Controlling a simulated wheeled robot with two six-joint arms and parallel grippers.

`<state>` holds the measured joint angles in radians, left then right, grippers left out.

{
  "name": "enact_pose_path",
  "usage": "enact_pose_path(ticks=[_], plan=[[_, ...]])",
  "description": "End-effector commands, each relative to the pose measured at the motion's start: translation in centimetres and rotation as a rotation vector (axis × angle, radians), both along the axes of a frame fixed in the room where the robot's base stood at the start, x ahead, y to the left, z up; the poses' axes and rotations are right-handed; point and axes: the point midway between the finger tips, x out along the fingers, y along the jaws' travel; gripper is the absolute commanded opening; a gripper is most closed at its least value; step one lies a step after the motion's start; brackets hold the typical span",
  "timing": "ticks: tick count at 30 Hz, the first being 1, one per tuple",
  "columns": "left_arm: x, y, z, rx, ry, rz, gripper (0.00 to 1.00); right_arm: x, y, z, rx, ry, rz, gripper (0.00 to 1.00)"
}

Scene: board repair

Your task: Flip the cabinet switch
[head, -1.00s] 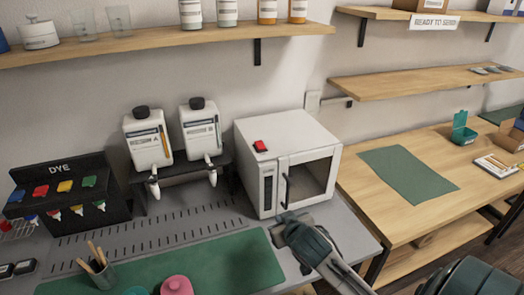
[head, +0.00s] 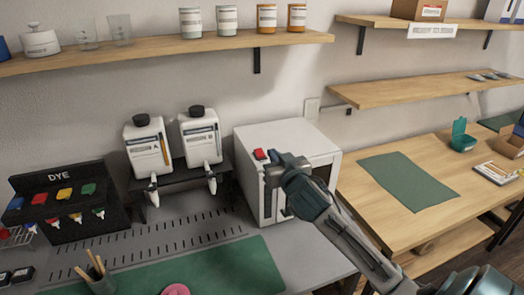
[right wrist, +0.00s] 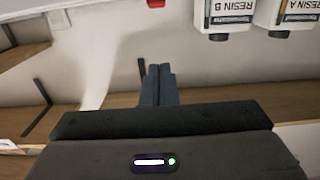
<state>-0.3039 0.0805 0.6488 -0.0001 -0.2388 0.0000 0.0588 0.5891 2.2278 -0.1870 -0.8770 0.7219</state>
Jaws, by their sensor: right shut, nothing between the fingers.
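The white cabinet (head: 252,190) stands at the right end of the grey bench, its front partly hidden by my right arm. The red switch (head: 259,154) is on its top near the front left edge. In the right wrist view, a small red part (right wrist: 155,3) shows at the top edge, beyond the fingertips. My right gripper (head: 275,160) is just right of the switch, at the cabinet's upper front edge. Its fingers are together and empty in the right wrist view (right wrist: 158,72). I cannot tell whether they touch the switch. My left gripper is not in view.
Two resin dispensers (head: 148,146) stand left of the cabinet, with a dye rack (head: 62,172) further left. A wooden shelf (head: 180,43) is above. A wooden table (head: 430,220) with a green mat (head: 405,180) is to the right.

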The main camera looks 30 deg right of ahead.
Motion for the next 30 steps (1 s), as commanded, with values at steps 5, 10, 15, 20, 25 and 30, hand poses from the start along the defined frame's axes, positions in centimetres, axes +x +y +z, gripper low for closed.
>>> enact_pose_path(ticks=[5, 10, 15, 20, 25, 30], plan=[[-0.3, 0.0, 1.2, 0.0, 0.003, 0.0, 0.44, 3.3, -0.8, 0.3, 0.006, 0.001, -0.002, 0.0], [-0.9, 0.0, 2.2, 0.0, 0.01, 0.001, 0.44, 6.9, -1.6, 0.2, 0.004, 0.0, -0.001, 0.0], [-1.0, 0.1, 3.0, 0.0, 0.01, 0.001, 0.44, 9.0, -2.1, -1.3, 0.003, 0.005, 0.0, 0.0], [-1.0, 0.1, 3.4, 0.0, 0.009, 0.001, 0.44, 9.3, -2.2, -3.3, 0.002, 0.003, 0.001, 0.0], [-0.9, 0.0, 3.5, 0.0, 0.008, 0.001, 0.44, 9.4, -2.2, -4.2, 0.0, 0.001, 0.002, 0.0], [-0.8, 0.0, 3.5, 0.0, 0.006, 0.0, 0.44, 9.4, -2.2, -4.3, 0.0, 0.001, 0.002, 0.0]])
